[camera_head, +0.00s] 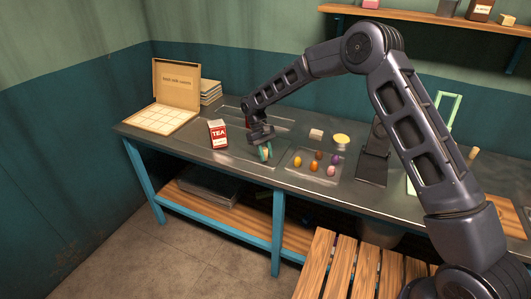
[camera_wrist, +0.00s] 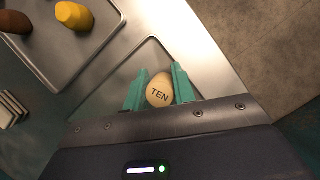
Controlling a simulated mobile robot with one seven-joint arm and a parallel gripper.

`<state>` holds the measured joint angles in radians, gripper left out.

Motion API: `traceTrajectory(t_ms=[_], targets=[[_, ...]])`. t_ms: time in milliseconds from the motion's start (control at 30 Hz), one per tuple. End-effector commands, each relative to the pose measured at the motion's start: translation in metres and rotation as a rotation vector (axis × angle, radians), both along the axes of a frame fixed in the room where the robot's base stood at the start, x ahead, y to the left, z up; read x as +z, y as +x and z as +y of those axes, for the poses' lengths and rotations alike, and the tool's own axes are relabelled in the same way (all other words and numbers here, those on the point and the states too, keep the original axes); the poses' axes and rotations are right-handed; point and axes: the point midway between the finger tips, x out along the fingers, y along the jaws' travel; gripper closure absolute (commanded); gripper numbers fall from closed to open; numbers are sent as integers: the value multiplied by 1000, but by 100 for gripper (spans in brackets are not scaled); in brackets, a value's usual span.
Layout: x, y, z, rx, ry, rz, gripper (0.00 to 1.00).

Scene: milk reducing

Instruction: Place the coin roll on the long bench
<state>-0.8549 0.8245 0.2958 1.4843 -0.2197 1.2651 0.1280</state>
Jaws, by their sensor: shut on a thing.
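The coin roll (camera_wrist: 159,90) shows its round, cream end marked "TEN" in the wrist view. My gripper (camera_wrist: 160,80) has its two green fingers shut on it, one on each side. In the head view my gripper (camera_head: 265,152) is low over the steel-topped long bench (camera_head: 235,172), between the red tea box and the tray of egg-like pieces. The roll is mostly hidden by the fingers there. I cannot tell whether it touches the bench top.
The red tea box (camera_head: 218,133) stands to the left. The tray (camera_head: 295,168) holding several coloured pieces is close on the right. An open flat box (camera_head: 160,119) is at the bench's left end. A slatted wooden surface (camera_head: 345,265) is in front.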

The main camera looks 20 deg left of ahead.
Motion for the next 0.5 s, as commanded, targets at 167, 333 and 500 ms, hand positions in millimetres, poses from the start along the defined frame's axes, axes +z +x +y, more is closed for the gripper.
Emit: traceTrajectory(t_ms=[167,333,500], targets=[[0,0,0,0,0,0,100],[-2,0,0,0,0,0,100],[-4,0,0,0,0,0,100]])
